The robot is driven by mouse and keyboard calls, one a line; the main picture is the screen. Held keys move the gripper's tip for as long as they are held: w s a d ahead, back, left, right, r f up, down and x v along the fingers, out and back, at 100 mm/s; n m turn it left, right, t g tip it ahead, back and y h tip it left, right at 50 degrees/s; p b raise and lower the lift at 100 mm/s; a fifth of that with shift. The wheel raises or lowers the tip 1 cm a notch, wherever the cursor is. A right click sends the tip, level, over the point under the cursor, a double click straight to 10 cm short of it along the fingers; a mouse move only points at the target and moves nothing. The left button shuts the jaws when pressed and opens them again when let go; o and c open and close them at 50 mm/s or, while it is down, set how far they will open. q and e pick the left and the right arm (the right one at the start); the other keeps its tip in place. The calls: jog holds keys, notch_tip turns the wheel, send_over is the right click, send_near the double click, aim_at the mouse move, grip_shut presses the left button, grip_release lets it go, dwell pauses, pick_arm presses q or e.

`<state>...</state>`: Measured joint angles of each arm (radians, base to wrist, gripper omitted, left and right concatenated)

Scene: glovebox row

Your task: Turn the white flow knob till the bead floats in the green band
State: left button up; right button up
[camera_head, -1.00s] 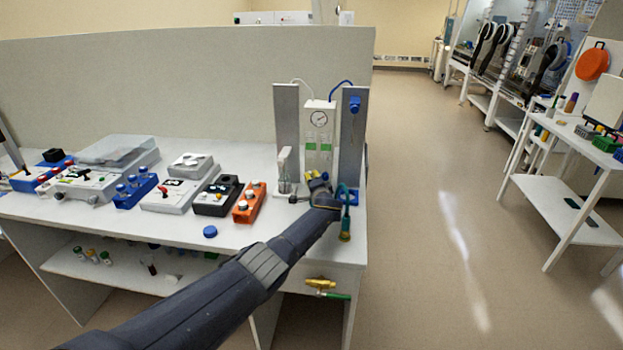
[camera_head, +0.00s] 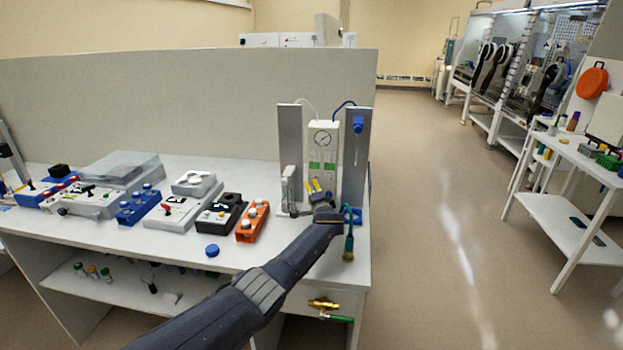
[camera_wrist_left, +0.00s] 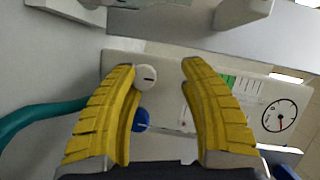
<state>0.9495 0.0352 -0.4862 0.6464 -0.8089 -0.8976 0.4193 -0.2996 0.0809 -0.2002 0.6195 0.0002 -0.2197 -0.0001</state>
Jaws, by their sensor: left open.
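The white flow knob (camera_wrist_left: 146,77), with a dark line on its face, sits on the pale flowmeter panel (camera_head: 323,138). In the left wrist view it lies between the yellow fingers of my open left gripper (camera_wrist_left: 160,68), close to the left-hand finger and well apart from the right-hand one. A blue knob (camera_wrist_left: 141,119) is partly behind the left-hand finger. The green band (camera_wrist_left: 228,80) shows beyond the right-hand finger, which hides part of the scale. I cannot make out the bead. In the head view my left gripper (camera_head: 317,186) is in front of the panel's lower part.
A round gauge (camera_head: 322,139) tops the panel, between grey upright plates (camera_head: 291,150). A teal hose (camera_wrist_left: 30,117) runs close to the left-hand finger. An orange box (camera_head: 252,221) and other instruments stand left on the bench. A blue cap (camera_head: 212,250) lies near the front edge.

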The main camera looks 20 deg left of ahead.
pick_arm(q)
jog(key=r, duration=0.7)
jog(key=shift+a+r, duration=0.2)
jog(key=shift+r, duration=0.2)
